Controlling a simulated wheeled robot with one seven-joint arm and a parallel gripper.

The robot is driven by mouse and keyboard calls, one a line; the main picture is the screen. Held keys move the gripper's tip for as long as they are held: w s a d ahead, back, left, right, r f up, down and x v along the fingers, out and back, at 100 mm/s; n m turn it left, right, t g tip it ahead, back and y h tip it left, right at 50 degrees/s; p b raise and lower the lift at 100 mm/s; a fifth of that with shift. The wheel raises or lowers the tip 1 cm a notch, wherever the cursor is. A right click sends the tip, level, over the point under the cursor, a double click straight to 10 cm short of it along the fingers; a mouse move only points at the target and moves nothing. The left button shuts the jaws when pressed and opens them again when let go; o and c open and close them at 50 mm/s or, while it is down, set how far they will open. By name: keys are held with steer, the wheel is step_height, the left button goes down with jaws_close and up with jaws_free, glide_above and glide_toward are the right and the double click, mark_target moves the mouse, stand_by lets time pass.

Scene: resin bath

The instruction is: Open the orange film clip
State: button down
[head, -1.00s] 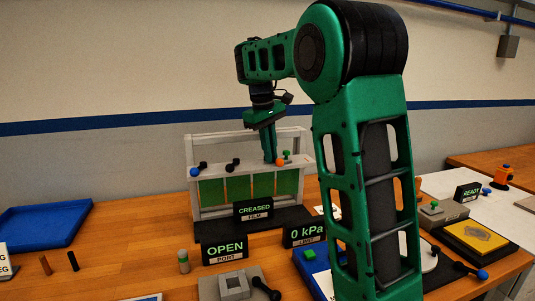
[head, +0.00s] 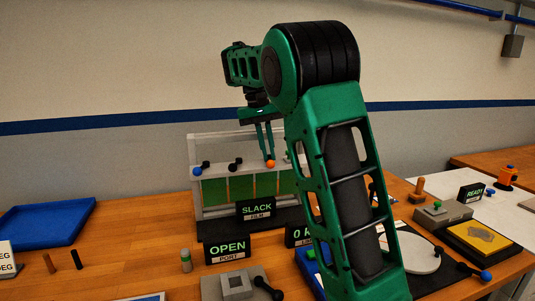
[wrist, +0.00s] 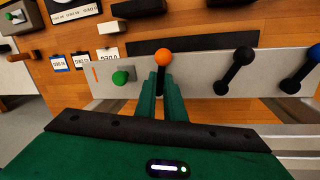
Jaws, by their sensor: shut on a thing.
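The orange film clip (head: 270,164) is a lever with an orange ball end on the pale top bar of the film frame (head: 218,140). My gripper (head: 267,153) points down at it from above, its two green fingers close together and shut on the clip. In the wrist view the orange ball (wrist: 162,57) stands just past the fingertips (wrist: 160,78). The fingers hide most of the lever below the ball. The sign in front of the frame (head: 255,210) reads SLACK FILM.
An OPEN PORT sign (head: 227,249) stands in front. A blue tray (head: 45,225) is at left. My arm hides part of the right side.

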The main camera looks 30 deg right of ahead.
mark_target(261, 161)
steer(key=shift+w+a+m, duration=0.1)
steer(key=shift+w+m, duration=0.05)
steer(key=shift+m, duration=0.55)
steer(key=shift+w+a+m, duration=0.1)
steer(key=shift+m, duration=0.6)
steer(key=c, duration=1.8)
jaws_free()
steer(key=shift+w+a, duration=0.1)
steer(key=shift+c, duration=0.2)
steer(key=shift+r, duration=0.15)
step_height(261, 161, up, 7)
steer(key=w, duration=0.1)
steer(key=shift+a, duration=0.4)
